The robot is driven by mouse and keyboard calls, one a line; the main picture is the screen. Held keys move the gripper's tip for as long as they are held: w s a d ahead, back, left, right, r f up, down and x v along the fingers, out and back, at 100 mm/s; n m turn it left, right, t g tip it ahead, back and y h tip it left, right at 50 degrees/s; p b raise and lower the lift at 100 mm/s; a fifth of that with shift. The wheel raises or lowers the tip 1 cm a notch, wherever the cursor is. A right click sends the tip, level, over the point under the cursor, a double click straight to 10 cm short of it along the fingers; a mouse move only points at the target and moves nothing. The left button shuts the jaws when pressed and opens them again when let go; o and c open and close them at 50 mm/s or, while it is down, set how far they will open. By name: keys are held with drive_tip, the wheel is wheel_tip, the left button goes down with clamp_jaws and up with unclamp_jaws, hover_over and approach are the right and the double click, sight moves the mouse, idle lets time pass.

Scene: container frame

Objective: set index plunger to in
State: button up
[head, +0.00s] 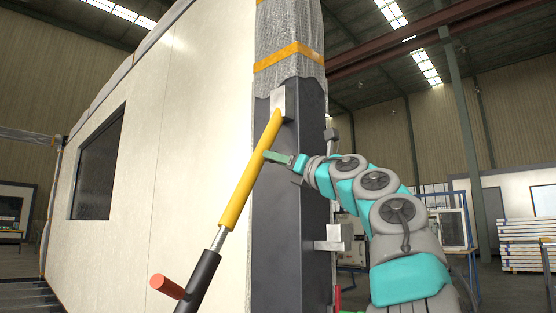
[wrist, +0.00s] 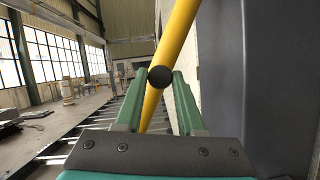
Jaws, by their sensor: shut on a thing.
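A yellow tube (head: 250,170) runs at a slant in front of the dark grey post, from a light bracket at its top down to a bare metal rod and a black sleeve. In the wrist view a round black knob (wrist: 160,77), which looks like the index plunger, stands in front of the yellow tube (wrist: 178,30). My gripper (head: 268,155) reaches the tube from the right at mid-height. In the wrist view its green fingertips (wrist: 160,78) are closed on the knob from both sides. The knob is hidden in the head view, and how far in it sits cannot be told.
A red-orange handle (head: 167,287) sticks out from the black sleeve (head: 197,283). The dark grey post (head: 285,220) stands close behind the tube, with a light block (head: 333,238) on its right. A cream wall panel (head: 190,130) with a window fills the left.

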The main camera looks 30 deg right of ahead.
clamp_jaws()
idle(0.5)
